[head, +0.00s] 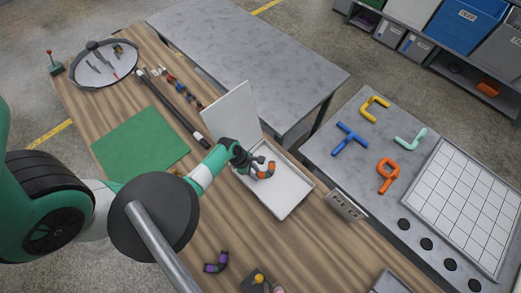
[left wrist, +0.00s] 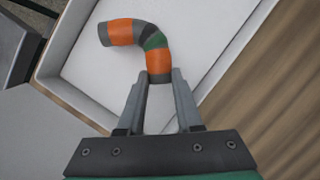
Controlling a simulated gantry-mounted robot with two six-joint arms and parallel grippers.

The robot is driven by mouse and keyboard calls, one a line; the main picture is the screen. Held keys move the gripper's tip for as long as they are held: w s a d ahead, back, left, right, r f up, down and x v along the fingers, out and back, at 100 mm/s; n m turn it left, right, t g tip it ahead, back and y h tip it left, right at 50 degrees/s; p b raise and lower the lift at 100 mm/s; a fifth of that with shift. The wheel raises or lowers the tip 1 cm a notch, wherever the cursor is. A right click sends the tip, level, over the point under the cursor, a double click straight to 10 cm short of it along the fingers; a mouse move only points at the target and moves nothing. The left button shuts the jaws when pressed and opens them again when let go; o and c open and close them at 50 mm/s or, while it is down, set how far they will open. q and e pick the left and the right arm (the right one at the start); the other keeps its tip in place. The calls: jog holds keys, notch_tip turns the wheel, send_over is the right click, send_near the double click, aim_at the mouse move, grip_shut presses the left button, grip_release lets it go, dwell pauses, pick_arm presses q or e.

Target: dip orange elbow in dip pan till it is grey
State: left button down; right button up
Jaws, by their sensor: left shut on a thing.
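The elbow (head: 269,168) is a short curved pipe. It also shows in the left wrist view (left wrist: 126,33), with orange bands, grey ends, and grey and dark green sections at the bend. My left gripper (head: 246,160) is shut on one end of it, and the fingers (left wrist: 158,84) grip the grey end below an orange band. The elbow is over the white open pan (head: 290,205), inside its rim as seen from above. I cannot tell whether it touches the pan floor. My right gripper is not in view.
A pale raised panel (head: 232,112) stands at the pan's back left. A small sign (head: 345,206) is right of the pan. A green mat (head: 140,143) and long black rod (head: 172,107) lie left.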

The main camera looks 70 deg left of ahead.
pick_arm(q)
jog(key=shift+s+a, duration=0.2)
jog(key=shift+a, duration=0.35)
jog(key=shift+s+a, duration=0.15)
jog(key=shift+a, duration=0.35)
jog(key=shift+w+d, duration=0.15)
jog(key=shift+d, duration=0.35)
jog(key=shift+w+d+p, duration=0.4)
jog(key=shift+w+d, duration=0.15)
jog(key=shift+d, duration=0.9)
jog(key=shift+w+d+p, duration=0.4)
jog(key=shift+w+d, duration=0.1)
jog(key=shift+d, duration=0.9)
jog(key=shift+w+d+p, duration=0.4)
jog(key=shift+w+d, duration=0.15)
jog(key=shift+d, duration=0.9)
jog(key=shift+a, duration=0.1)
jog(key=shift+s+a, duration=0.6)
jog(key=shift+a, duration=0.95)
jog(key=shift+s+a, duration=0.55)
jog(key=shift+a, duration=1.05)
jog(key=shift+s+a, duration=0.6)
jog(key=shift+a, duration=0.95)
